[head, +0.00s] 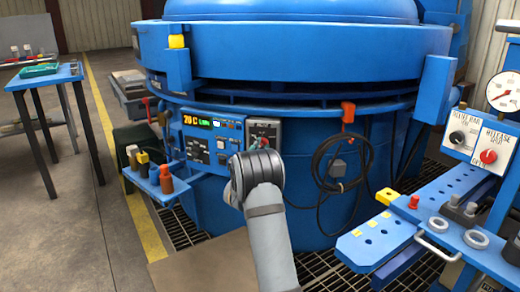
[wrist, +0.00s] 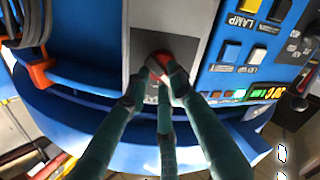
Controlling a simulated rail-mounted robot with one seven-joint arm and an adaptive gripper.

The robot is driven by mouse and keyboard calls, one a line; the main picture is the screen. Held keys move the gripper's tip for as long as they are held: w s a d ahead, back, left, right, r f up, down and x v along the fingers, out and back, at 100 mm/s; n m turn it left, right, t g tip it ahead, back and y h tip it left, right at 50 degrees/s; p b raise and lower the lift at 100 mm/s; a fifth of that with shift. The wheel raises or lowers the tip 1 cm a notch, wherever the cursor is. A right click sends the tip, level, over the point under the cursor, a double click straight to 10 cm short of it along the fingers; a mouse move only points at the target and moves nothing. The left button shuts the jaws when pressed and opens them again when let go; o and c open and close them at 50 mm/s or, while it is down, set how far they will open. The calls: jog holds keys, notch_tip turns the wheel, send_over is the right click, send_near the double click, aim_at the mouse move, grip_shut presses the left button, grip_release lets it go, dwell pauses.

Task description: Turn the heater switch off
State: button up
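A red knob (wrist: 158,66) sits on a grey plate (wrist: 190,45) in the wrist view, turned upside down there. Lettering below the knob is mostly covered by my fingers, so I cannot read whether it is the heater switch. My gripper (wrist: 158,80) has its teal fingers gathered around the knob, with the tips appearing to press on it. In the head view, the grey switch box (head: 264,126) is on the blue furnace front, right of the display panel (head: 208,140). My wrist covers most of my gripper (head: 258,144) there.
The display reads about 20 C. Small switches, including one marked LAMP (wrist: 245,8), lie close to the knob. A black cable coil (head: 342,165) hangs under an orange hook (head: 348,112).

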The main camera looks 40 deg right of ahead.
jog(key=shift+o, duration=1.4)
jog(key=shift+a, duration=0.1)
jog(key=v, duration=1.2)
jog(key=x, duration=1.2)
